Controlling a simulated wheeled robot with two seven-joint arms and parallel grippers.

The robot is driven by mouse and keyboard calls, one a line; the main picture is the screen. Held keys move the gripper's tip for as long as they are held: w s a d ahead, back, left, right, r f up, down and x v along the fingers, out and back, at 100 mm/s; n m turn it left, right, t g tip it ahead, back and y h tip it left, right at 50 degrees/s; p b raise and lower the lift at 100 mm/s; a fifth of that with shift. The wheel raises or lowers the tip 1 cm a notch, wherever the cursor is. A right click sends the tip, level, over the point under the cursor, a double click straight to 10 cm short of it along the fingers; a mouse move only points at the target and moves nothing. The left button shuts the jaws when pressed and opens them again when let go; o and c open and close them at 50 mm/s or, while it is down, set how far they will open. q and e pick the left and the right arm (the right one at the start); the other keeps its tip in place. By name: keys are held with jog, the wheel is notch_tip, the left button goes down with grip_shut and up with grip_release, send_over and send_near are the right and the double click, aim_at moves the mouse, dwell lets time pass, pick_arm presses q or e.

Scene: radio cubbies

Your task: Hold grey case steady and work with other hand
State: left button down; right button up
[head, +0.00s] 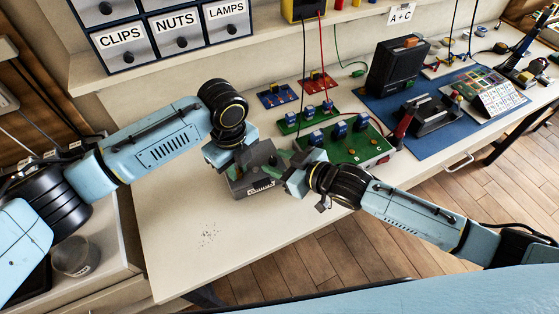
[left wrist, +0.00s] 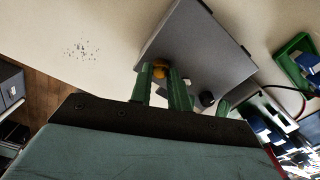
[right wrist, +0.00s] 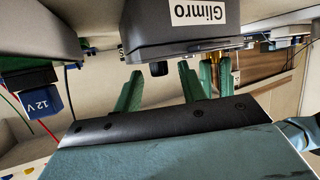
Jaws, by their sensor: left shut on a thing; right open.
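The grey case (head: 258,183) stands on the pale bench, with a label on its front; the right wrist view shows the label "Glimro" on the case (right wrist: 180,28). My left gripper (head: 243,160) is at the case's left and back. In the left wrist view its green fingers (left wrist: 162,82) are closed around a small brass-coloured part (left wrist: 160,70) at the case's edge. My right gripper (head: 287,170) is open at the case's right side. In the right wrist view a black knob (right wrist: 158,68) on the case lies between its fingers (right wrist: 158,88), apparently untouched.
Green circuit boards (head: 345,145) with blue blocks stand close to the right of my right gripper. A blue mat (head: 430,110) and a black radio-like box (head: 397,65) are farther right. Labelled drawers (head: 170,35) are above. The bench front left is clear except for small specks (head: 208,236).

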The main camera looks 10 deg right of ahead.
grip_shut()
jog(key=shift+n+g+y, duration=0.5)
jog(key=shift+n, duration=0.1)
grip_release()
jog(key=shift+d, duration=0.1)
jog(key=v, duration=1.2)
jog(key=shift+w+r, duration=0.1)
jog(key=shift+w, duration=0.05)
